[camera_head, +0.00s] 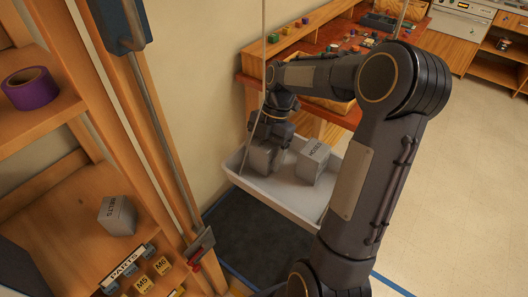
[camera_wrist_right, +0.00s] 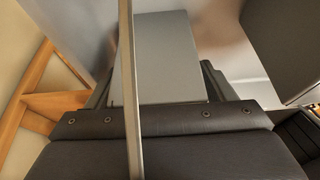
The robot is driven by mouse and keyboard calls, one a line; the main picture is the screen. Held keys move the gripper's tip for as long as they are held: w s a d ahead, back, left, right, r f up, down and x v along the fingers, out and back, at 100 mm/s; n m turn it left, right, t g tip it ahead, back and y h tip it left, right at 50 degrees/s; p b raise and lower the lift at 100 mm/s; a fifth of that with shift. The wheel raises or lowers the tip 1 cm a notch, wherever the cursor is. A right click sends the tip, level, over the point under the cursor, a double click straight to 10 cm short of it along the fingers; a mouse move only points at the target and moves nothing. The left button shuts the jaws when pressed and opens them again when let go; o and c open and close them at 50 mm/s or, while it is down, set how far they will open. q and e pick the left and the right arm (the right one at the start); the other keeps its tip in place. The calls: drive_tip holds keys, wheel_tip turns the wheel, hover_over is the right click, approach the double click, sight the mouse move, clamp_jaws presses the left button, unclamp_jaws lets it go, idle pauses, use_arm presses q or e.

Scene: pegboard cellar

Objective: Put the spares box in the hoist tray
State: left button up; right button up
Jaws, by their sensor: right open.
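The white hoist tray (camera_head: 283,191) hangs low beside the wall. A grey box (camera_head: 260,160) sits in its left part, under my right gripper (camera_head: 270,138); no label shows on it, so I cannot confirm that it is the spares box. The right gripper is open, with its fingers at either side of this box. In the right wrist view the box's plain grey face (camera_wrist_right: 170,60) lies between the fingers (camera_wrist_right: 160,82). Whether the fingers touch it I cannot tell. My left gripper is not in view.
A grey box marked HOSES (camera_head: 313,161) stands in the tray, right of the other box. A BELTS box (camera_head: 117,215) and purple tape (camera_head: 30,89) are on the left shelves. A thin hoist rod (camera_wrist_right: 130,90) passes close to the right wrist. A workbench (camera_head: 318,40) stands behind.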

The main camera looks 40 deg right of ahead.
drive_tip(key=v, duration=1.2)
drive_tip(key=s+a+m, duration=0.1)
drive_tip(key=s+a+r+m+t, duration=0.1)
drive_tip(key=a+m, duration=0.1)
drive_tip(key=s+a+m, duration=0.1)
drive_tip(key=s+m, duration=0.1)
drive_tip(key=shift+a+r+t+h, duration=0.3)
drive_tip(key=shift+r, duration=0.05)
drive_tip(key=s+a+f+m+t, duration=0.2)
drive_tip(key=s+a+m, duration=0.4)
drive_tip(key=m, duration=0.3)
drive_tip(key=s+a+f+m+t, duration=0.3)
drive_tip(key=s+a+f+m, duration=0.2)
drive_tip(key=s+m, duration=0.3)
drive_tip(key=shift+a+f+m, duration=0.35)
drive_tip(key=shift+a+m, duration=0.05)
drive_tip(key=shift+m, duration=0.1)
